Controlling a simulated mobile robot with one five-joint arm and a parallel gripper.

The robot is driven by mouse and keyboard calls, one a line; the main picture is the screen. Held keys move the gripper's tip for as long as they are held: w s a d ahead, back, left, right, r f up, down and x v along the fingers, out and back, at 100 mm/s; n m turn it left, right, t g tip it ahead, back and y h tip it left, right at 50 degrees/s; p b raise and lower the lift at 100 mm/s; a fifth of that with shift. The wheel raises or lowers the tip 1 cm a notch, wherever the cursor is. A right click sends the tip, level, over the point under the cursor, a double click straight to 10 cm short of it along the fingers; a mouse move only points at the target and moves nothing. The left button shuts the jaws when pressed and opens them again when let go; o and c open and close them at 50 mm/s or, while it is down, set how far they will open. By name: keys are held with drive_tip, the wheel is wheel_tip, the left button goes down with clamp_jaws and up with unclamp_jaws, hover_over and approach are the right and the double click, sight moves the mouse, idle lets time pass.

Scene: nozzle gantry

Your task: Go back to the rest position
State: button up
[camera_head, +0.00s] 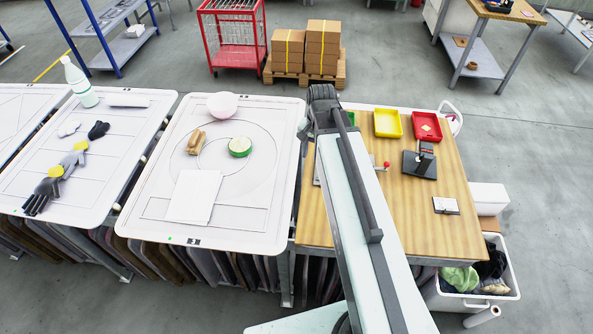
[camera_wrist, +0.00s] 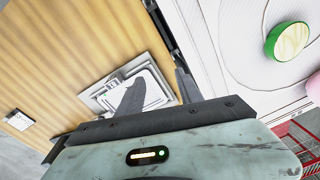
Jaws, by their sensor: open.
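My arm (camera_head: 370,220) reaches from the bottom of the head view up to a dark joint over the gap between the white table and the wooden bench. In that view my gripper is hidden behind the arm. In the wrist view my gripper (camera_wrist: 162,76) shows two grey fingers, apart, with nothing held between them. Behind the fingers lies a flat white and grey device (camera_wrist: 135,90) on the wooden bench (camera_wrist: 70,45). It lies mostly behind the left finger. I cannot tell the height of the fingers above it.
The white table (camera_head: 270,220) holds a pink bowl (camera_head: 222,105), a green round item (camera_head: 240,146), a brush (camera_head: 196,142) and white sheets (camera_head: 194,196). The bench carries yellow (camera_head: 388,123) and red (camera_head: 426,126) trays and a dark press (camera_head: 420,163). A cloth-filled bin (camera_head: 470,303) stands at its front right.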

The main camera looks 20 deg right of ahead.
drive_tip(key=s+a+n, duration=0.5)
drive_tip(key=a+n, duration=0.2)
drive_tip(key=shift+s+a+n+g, duration=0.2)
drive_tip(key=shift+s+n+g, duration=0.1)
drive_tip(key=shift+n+g, duration=0.1)
wheel_tip(320, 180, down, 4)
drive_tip(key=b, duration=0.4)
drive_tip(key=shift+w+f, duration=0.15)
drive_tip(key=shift+f, duration=0.05)
